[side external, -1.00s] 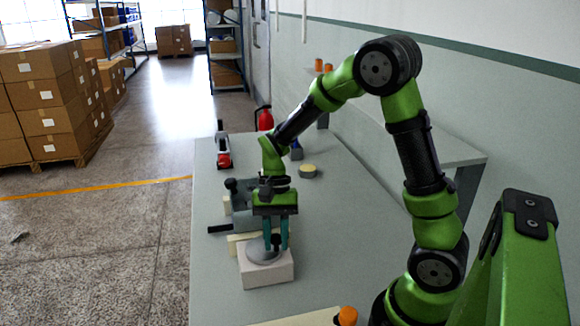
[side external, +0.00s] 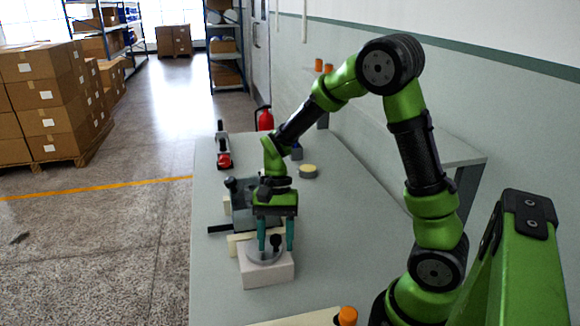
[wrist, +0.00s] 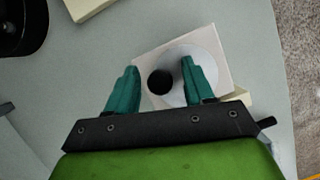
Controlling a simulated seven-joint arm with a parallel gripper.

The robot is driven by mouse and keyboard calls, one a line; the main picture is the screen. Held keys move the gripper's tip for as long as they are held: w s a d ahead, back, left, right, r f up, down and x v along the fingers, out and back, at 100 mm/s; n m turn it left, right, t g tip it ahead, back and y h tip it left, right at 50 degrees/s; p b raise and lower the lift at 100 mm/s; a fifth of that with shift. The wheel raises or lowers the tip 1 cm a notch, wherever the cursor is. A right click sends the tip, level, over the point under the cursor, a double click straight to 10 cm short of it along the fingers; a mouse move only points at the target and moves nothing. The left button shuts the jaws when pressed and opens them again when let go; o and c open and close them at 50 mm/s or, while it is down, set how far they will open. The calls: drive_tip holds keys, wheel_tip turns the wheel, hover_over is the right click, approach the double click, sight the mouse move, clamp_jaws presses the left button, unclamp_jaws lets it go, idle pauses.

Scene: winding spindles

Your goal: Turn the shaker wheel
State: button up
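The shaker wheel (side external: 265,260) is a grey disc on top of a pale block (side external: 268,275) on the bench. A black knob (side external: 276,241) stands up from the disc, off its centre. My gripper (side external: 276,249) points down over the wheel, its teal fingers apart with the knob between them. In the wrist view my gripper (wrist: 159,66) shows a gap on both sides of the knob (wrist: 160,82). The right finger overlaps the wheel (wrist: 182,57), and the left finger appears outside its edge. I cannot tell whether the fingertips touch the disc.
A grey machine with a black handle (side external: 220,229) stands just behind the block. Farther back are a red and black device (side external: 223,153) and a round yellow-topped item (side external: 308,170). An orange-topped item (side external: 347,316) is at the front. The bench right of the block is clear.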

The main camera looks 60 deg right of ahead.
drive_tip(key=v, duration=1.7)
drive_tip(key=s+a+n+t+h, duration=0.2)
drive_tip(key=s+a+n+t, duration=0.6)
drive_tip(key=s, duration=0.3)
drive_tip(key=shift+s+a+r+t, duration=0.2)
drive_tip(key=shift+a+r+t, duration=0.1)
drive_tip(key=shift+a+t, duration=0.35)
drive_tip(key=shift+d, duration=0.1)
